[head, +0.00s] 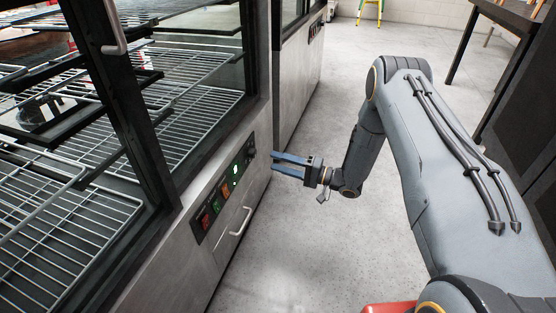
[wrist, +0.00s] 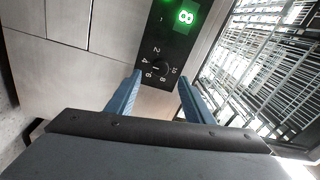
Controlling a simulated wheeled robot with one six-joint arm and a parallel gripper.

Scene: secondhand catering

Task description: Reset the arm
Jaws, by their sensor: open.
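My gripper (head: 290,167) is open and empty, with its two blue fingers apart. In the head view it points left at the control panel (head: 222,192) of the display cabinet, close to the panel's far end. In the wrist view my gripper (wrist: 158,88) has its fingers to either side of a black numbered dial (wrist: 157,66). I cannot tell whether the fingertips touch the panel. My arm reaches forward from the right and bends down to the gripper.
The glass-fronted cabinet with wire racks (head: 65,215) fills the left, with a drawer handle (head: 240,221) below its panel. A second steel cabinet (head: 298,75) stands beyond. A dark table (head: 505,20) and dark unit stand at right.

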